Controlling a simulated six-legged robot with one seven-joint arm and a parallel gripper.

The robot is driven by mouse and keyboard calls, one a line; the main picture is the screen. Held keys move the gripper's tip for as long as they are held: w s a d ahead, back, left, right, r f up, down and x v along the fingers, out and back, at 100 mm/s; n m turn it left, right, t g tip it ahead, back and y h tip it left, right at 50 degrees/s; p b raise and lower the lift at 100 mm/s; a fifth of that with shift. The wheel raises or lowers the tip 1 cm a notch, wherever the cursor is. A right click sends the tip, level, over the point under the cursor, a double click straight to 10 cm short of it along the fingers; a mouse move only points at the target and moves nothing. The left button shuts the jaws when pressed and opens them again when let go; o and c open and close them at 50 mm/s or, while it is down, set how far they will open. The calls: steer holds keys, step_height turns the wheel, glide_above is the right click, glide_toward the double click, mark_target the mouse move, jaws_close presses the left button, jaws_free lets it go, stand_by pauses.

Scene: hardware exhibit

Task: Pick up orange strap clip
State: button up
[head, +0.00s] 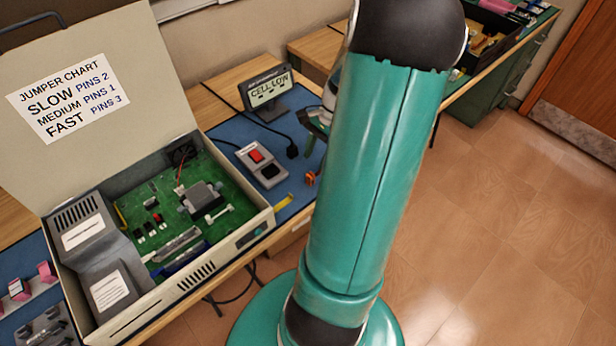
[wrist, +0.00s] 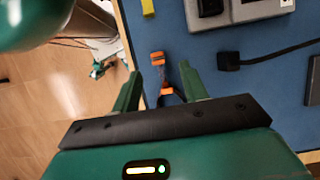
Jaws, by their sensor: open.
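The orange strap clip (wrist: 158,60) lies on the blue mat (wrist: 205,62) near the bench edge in the wrist view. Its orange parts show with a darker middle between them. In the head view it is a small orange shape (head: 312,178) beside my arm, partly hidden. My gripper (wrist: 160,69) is open, its two green fingers pointing toward the clip. The clip appears between the fingers in the wrist view, with no visible contact. I cannot tell the height gap. My arm hides most of my gripper in the head view.
A grey box with a red switch (head: 255,155) and black cable (head: 291,148) are near the clip. A yellow piece (head: 284,202) lies at the mat's edge. An open case (head: 240,241) with a green board stands left. A "CELL LOW" display (head: 268,90) stands behind.

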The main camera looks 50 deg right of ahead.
mark_target(311, 175)
steer(key=x, duration=0.7)
steer(key=shift+s+a+r, duration=0.1)
steer(key=shift+s, duration=0.05)
steer(key=shift+c, duration=0.4)
steer(key=c, duration=0.8)
